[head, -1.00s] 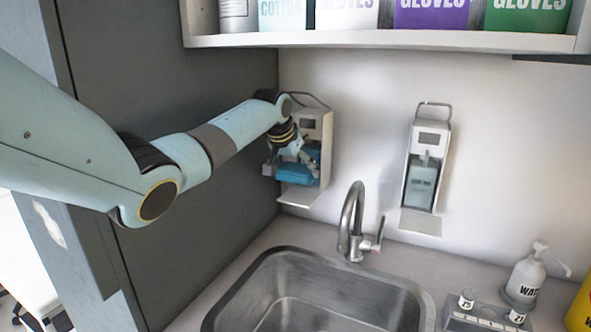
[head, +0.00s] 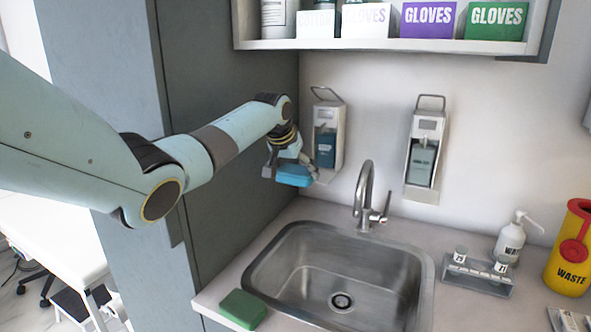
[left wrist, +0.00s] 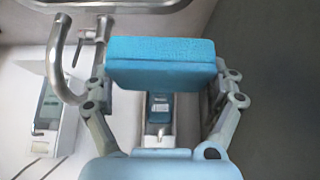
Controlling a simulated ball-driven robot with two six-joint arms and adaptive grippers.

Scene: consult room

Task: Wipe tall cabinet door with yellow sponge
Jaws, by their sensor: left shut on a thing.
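A blue sponge (head: 294,175) is held in my left gripper (head: 285,160), clear of the counter. It also shows in the left wrist view (left wrist: 160,62), between the two fingers. The tall grey cabinet (head: 228,75) stands left of the sink; its large dark flat side is behind my left arm. I see a gap between sponge and cabinet in the left wrist view. No yellow sponge shows; a green sponge (head: 243,309) lies on the counter at the sink's front left corner. My right gripper is not in view.
The steel sink (head: 300,262) has a tap (head: 364,195) behind it. Two wall dispensers (head: 327,125) (head: 425,150) hang above. Glove boxes (head: 428,20) stand on a shelf. A white pump bottle (head: 511,237), a small rack (head: 478,276) and a yellow waste bin (head: 572,245) are at right.

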